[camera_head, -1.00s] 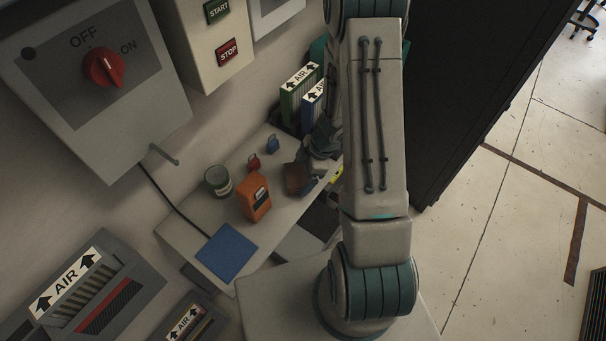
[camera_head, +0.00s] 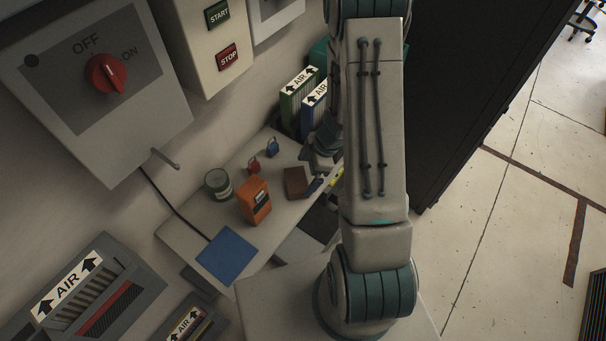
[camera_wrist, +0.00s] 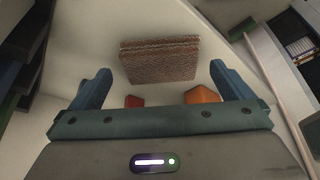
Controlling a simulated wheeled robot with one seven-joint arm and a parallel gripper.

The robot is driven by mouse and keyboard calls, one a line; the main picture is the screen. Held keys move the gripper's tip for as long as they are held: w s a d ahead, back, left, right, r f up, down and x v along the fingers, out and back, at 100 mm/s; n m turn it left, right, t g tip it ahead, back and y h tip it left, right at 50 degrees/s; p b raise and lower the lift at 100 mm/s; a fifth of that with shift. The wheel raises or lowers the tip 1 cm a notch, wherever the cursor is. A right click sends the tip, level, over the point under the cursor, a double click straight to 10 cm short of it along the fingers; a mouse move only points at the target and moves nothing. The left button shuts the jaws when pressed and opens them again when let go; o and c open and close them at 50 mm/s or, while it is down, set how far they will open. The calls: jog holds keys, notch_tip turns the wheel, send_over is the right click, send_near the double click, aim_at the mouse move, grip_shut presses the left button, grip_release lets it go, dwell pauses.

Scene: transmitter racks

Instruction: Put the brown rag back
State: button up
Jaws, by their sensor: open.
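The brown rag (camera_head: 296,182) lies on the pale shelf (camera_head: 283,212), at the shelf's right side, right of the orange meter. In the wrist view the rag (camera_wrist: 160,61) is a rough, folded brown block ahead of my gripper (camera_wrist: 160,68). The open blue fingers stand to either side of it, and I see a gap between each finger and the rag. In the head view my gripper (camera_head: 314,178) is just right of the rag, partly hidden by my arm.
An orange meter (camera_head: 254,201), a grey-green can (camera_head: 218,184), a red padlock (camera_head: 254,166), a blue padlock (camera_head: 272,147) and a blue square mat (camera_head: 227,255) share the shelf. Green (camera_head: 297,100) and blue (camera_head: 315,108) air filters stand behind. A dark cabinet (camera_head: 470,90) is at right.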

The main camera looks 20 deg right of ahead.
jog(key=w+d+r+m+t+h, duration=0.2)
jog(key=d+r+m+t, duration=0.1)
jog(key=r, duration=0.7)
jog(key=w+d+r+m+t+h+p, duration=0.1)
jog(key=w+d+r+m+t+h, duration=0.15)
jog(key=r, duration=0.65)
jog(key=w+d+r+m+t+h, duration=0.1)
jog(key=d+r+m+t+h, duration=0.2)
jog(key=r, duration=0.7)
jog(key=s+a+r+m+g+y, duration=0.1)
jog(key=s+a+m, duration=0.3)
jog(key=s, duration=0.5)
jog(key=s+a+r+m+g+y, duration=0.2)
jog(key=s+a+r+m+g, duration=0.1)
jog(key=s+a, duration=0.4)
jog(key=s+g, duration=0.1)
jog(key=s, duration=0.2)
jog(key=shift+s+a+r+m, duration=0.15)
jog(key=shift+s+r+m, duration=0.1)
jog(key=shift+s+m, duration=0.1)
